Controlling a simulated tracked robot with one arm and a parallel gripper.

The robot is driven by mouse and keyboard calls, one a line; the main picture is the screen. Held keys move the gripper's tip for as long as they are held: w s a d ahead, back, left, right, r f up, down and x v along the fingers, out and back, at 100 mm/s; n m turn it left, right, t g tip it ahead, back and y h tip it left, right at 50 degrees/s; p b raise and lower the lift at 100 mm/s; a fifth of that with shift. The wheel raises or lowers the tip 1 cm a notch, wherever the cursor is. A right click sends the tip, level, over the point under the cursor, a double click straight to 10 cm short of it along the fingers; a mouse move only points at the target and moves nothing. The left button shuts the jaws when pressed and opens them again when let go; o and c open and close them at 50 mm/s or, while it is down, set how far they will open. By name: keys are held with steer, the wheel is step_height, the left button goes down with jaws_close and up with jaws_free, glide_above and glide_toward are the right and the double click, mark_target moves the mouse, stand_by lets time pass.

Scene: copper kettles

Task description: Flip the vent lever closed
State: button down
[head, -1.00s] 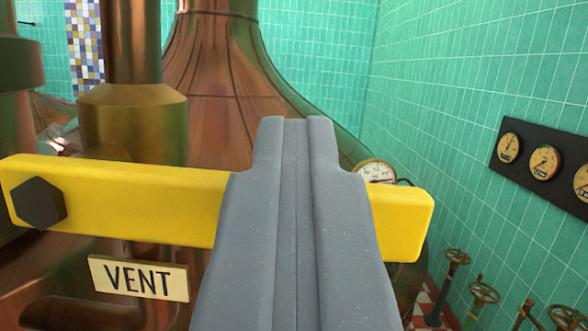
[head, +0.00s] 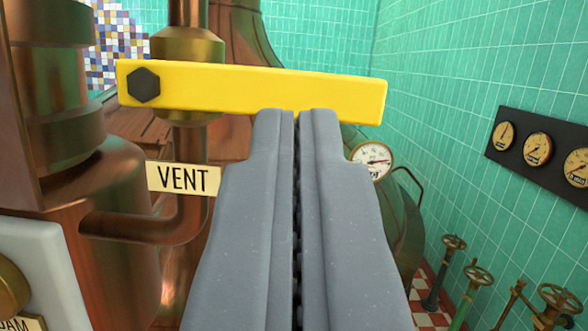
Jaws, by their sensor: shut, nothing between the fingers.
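The vent lever (head: 250,88) is a yellow bar with a dark hex bolt (head: 144,85) at its left end. It lies nearly level across the upper middle of the head view, its free end to the right and slightly lower. A cream VENT sign (head: 183,179) is below its left half. My grey gripper (head: 296,112) points forward in the middle of the view, its fingers together with a thin dark seam between them and nothing held. Its tips appear just under the lever's lower edge, right of the middle. I cannot tell whether they touch the bar.
A copper pipe with a brass collar (head: 188,47) stands behind the lever, with copper vessels at left. A round gauge (head: 371,161) is right of my gripper. A dark gauge panel (head: 537,152) hangs on the green tiled wall. Several brass valve wheels (head: 478,275) stand at lower right.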

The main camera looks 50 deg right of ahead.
steer(key=shift+b+v, duration=0.4)
steer(key=shift+v, duration=0.65)
steer(key=shift+r, duration=0.1)
